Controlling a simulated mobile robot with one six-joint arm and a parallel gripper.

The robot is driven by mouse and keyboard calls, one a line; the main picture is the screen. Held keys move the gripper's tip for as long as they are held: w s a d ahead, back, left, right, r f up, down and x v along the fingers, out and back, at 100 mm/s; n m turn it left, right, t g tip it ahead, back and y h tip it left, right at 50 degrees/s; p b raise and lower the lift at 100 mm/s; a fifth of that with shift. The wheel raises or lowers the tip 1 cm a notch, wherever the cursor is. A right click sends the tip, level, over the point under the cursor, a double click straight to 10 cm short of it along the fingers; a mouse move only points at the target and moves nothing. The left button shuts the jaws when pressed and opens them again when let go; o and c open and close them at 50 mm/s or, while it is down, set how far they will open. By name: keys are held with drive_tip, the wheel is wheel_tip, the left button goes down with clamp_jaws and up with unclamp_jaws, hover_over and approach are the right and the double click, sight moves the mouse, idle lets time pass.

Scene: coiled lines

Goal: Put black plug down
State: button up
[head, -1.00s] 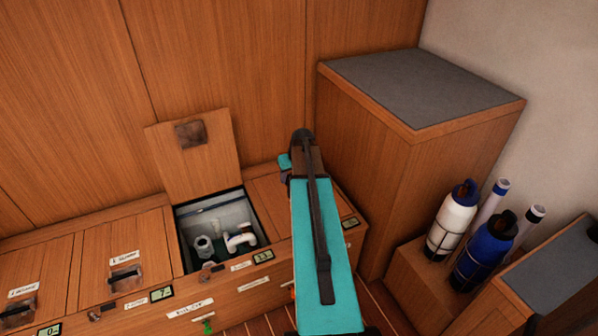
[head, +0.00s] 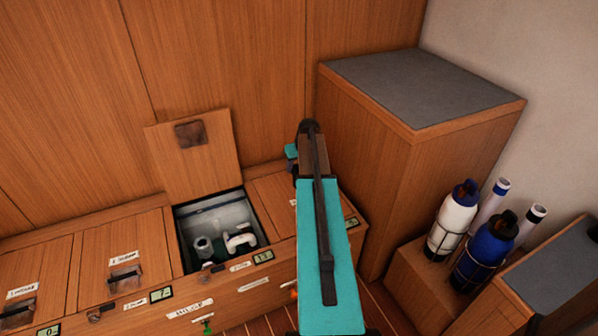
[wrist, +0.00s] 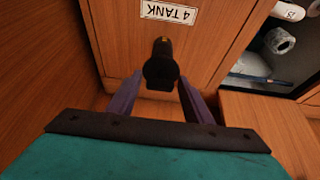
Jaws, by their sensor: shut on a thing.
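The black plug (wrist: 160,66) shows in the wrist view, between the two purple fingers of my gripper (wrist: 160,82). My gripper is shut on it and holds it over a wooden lid (wrist: 215,45) labelled "4 TANK". I cannot tell whether the plug touches the lid.
An open compartment (head: 180,240) with white pipe fittings (head: 238,240) lies left of my arm, its lid (head: 192,160) raised against the wall. A tall cabinet (head: 410,150) stands close on the right. Bottles (head: 487,250) stand further right.

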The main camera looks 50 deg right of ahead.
sight(297, 170)
drive_tip(key=shift+f, duration=1.75)
drive_tip(key=shift+f+b, duration=0.15)
drive_tip(key=shift+b, duration=0.15)
drive_tip(key=o, duration=1.2)
drive_tip(key=p+v, duration=0.1)
drive_tip(key=v, duration=1.1)
